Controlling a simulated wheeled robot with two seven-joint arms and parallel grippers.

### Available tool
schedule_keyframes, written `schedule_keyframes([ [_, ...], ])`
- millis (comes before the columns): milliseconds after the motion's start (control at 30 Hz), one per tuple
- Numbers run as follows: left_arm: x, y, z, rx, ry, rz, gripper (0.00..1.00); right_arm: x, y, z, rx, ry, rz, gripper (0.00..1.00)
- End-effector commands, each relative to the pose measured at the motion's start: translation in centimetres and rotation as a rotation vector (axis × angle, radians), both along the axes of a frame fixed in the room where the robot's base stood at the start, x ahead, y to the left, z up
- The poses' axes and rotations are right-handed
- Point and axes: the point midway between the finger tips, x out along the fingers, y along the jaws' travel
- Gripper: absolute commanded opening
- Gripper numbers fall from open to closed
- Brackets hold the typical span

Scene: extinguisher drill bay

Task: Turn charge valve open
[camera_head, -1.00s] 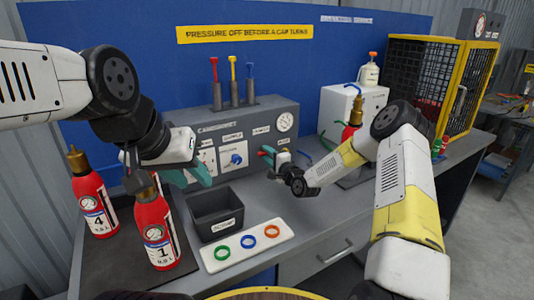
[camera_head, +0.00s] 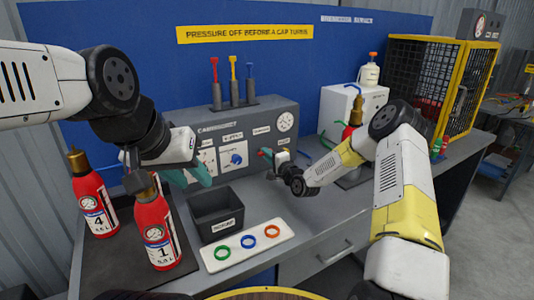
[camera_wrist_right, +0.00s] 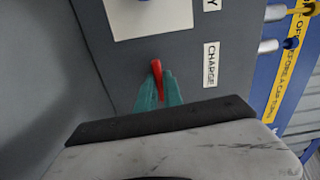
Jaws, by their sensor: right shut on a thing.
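The charge valve is a small red lever (camera_wrist_right: 157,78) on the grey panel, beside a white CHARGE label (camera_wrist_right: 211,64) in the right wrist view. My right gripper (camera_wrist_right: 158,92) has its teal fingers closed around the red lever. In the head view my right gripper (camera_head: 272,158) is at the right front of the grey panel (camera_head: 250,125), and its arm hides little of the lever (camera_head: 265,152). My left gripper (camera_head: 196,178) has teal fingers and hangs in front of the panel's left part; its gap is hard to make out.
Red extinguishers 4 (camera_head: 93,200) and 1 (camera_head: 158,232) stand at the left. A black scrap bin (camera_head: 215,205) and a white tray (camera_head: 225,263) with green, blue and orange rings are at the front. A yellow-framed cage (camera_head: 440,85) stands at the right.

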Motion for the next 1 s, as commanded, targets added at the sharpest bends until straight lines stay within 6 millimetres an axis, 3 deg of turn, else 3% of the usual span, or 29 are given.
schedule_keyframes([
  [1000,0.0,0.0,0.0,0.0,0.0,0.0,0.36,-0.06,0.02,-0.12,-0.785,-0.451,0.001,0.0],
])
